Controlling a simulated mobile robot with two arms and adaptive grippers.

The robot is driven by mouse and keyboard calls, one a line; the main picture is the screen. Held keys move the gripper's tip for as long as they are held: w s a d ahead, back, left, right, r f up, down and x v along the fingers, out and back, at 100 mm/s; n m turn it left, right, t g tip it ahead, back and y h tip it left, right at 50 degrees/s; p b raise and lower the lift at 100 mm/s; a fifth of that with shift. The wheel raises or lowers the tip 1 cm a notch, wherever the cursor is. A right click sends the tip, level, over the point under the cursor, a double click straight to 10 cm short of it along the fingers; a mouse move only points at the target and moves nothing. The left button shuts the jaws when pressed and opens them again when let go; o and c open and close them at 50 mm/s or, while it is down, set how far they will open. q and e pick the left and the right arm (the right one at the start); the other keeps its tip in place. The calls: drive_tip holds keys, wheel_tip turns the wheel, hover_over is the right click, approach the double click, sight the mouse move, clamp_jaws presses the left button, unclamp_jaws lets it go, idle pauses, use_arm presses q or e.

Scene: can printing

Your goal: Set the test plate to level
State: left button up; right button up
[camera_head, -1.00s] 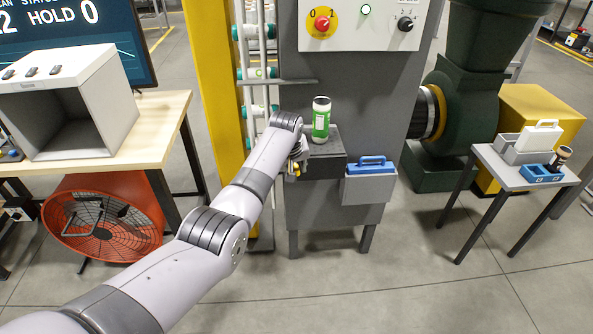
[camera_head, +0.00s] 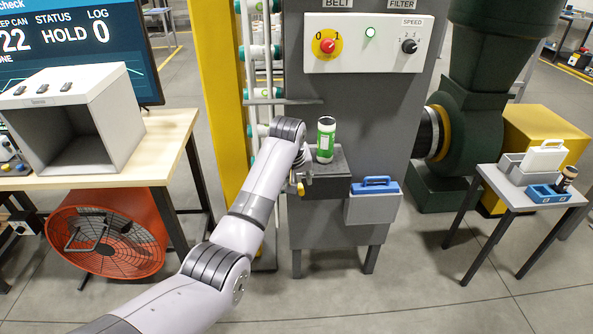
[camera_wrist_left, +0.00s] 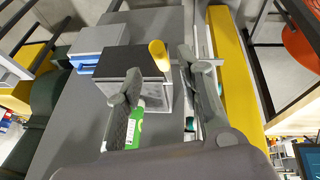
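A dark plate (camera_head: 335,160) on a grey block juts from the front of the grey machine; I take it for the test plate. A green and white can with a dark top (camera_head: 326,140) stands on it. A yellow-ended handle (camera_head: 300,188) is at the block's left side; it also shows in the left wrist view (camera_wrist_left: 158,55). My left gripper (camera_head: 304,163) is beside the plate, partly hidden by its arm. In the left wrist view my left gripper (camera_wrist_left: 160,68) is open, with the yellow handle seen between its fingers. One finger partly covers the can. My right gripper is not in view.
A grey holder with a blue-handled item (camera_head: 374,208) hangs right of the plate. A control panel (camera_head: 368,44) is above. A yellow post (camera_head: 215,100) and rollers stand left. A wooden table (camera_head: 165,150) is further left, a small grey table (camera_head: 500,185) right.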

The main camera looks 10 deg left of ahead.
use_arm(q)
drive_tip(key=v, duration=0.6)
